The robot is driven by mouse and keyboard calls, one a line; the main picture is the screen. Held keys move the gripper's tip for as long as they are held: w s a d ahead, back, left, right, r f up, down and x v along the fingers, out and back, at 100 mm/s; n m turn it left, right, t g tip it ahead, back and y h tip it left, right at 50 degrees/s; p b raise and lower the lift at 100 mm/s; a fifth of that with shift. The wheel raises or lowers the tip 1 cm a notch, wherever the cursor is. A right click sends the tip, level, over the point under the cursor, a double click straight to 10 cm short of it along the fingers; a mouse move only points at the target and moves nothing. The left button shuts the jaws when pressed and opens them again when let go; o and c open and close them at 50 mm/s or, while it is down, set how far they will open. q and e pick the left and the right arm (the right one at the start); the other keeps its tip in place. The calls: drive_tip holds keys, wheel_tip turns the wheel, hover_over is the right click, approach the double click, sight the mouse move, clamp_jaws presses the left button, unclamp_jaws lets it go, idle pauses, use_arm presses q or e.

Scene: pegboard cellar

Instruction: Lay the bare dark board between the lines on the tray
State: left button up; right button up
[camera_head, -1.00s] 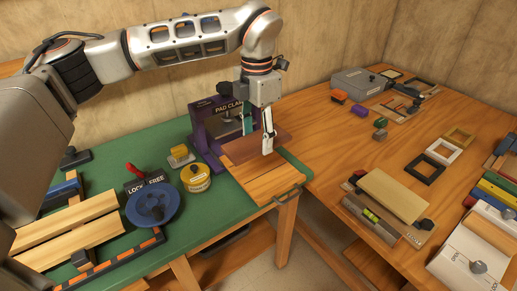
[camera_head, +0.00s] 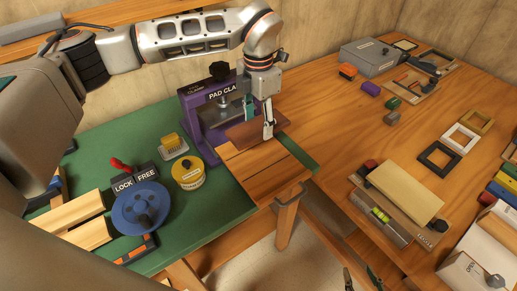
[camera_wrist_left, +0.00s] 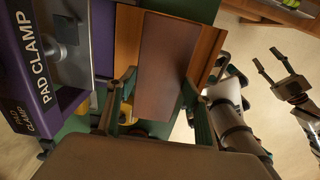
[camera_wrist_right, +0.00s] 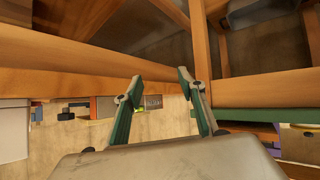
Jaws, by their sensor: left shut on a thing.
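The bare dark board (camera_head: 243,134) is a flat reddish-brown piece at the back of the wooden tray (camera_head: 262,180), in front of the purple pad clamp (camera_head: 192,112). My left gripper (camera_head: 268,132) is shut on it; in the left wrist view the board (camera_wrist_left: 163,70) runs out between the fingers (camera_wrist_left: 160,105). I cannot tell whether the board touches the tray. A thin dark line crosses the tray's bare part. My right gripper (camera_head: 362,279) shows its fingertips at the bottom edge of the head view. In its wrist view the fingers (camera_wrist_right: 160,80) are apart and empty.
On the green bench stand a yellow tin (camera_head: 189,173), a blue reel (camera_head: 141,207) and a lock/free block (camera_head: 135,183). The right-hand table holds a pale board fixture (camera_head: 403,192) and several small frames. Bench beams are close ahead of the right gripper (camera_wrist_right: 90,65).

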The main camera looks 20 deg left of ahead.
use_arm(q)
hover_over(259, 158)
wheel_tip(259, 158, down, 7)
drive_tip(key=shift+a+r+p, duration=0.1)
drive_tip(key=shift+p, duration=0.2)
drive_tip(key=shift+f, duration=0.55)
wheel_tip(259, 158, down, 4)
drive_tip(key=shift+r, duration=0.1)
drive_tip(key=shift+w, duration=0.1)
use_arm(e)
drive_tip(key=shift+d+r+h, duration=0.15)
drive_tip(key=shift+d+h, duration=0.15)
drive_tip(key=shift+d, duration=0.2)
use_arm(q)
drive_tip(key=shift+f, duration=0.2)
drive_tip(key=o, duration=1.2)
use_arm(e)
drive_tip(key=shift+a, duration=0.1)
drive_tip(key=shift+r, duration=0.1)
